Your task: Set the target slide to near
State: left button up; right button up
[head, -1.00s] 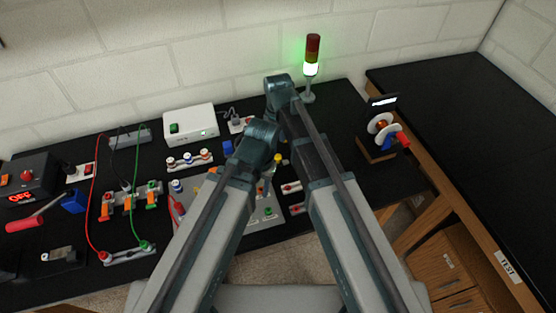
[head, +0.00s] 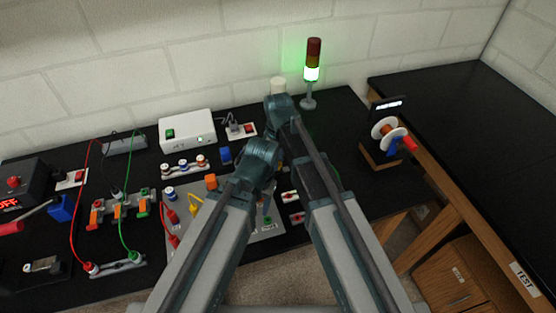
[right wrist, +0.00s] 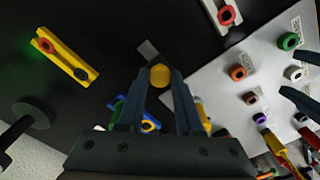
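In the right wrist view my right gripper (right wrist: 160,74) has its two dark fingers apart, with a yellow six-sided knob (right wrist: 160,77) between the tips; I cannot tell whether they clamp it. A small grey piece (right wrist: 148,50) lies just beyond the knob. A yellow slotted block (right wrist: 63,56) with a red knob lies apart, at upper left; I cannot tell which part is the target slide. In the head view my arms hide the spot around the right gripper. My left gripper (right wrist: 294,112) seems to show as two separated dark fingers at the right edge of the wrist view.
A grey panel (head: 238,232) with coloured sockets lies beside my arms. A lit green signal tower (head: 311,75) stands at the back. A spool stand (head: 380,150) is on the right. Cables and terminals crowd the left; the right-hand bench (head: 470,150) is bare.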

grip_shut()
dwell(1.0)
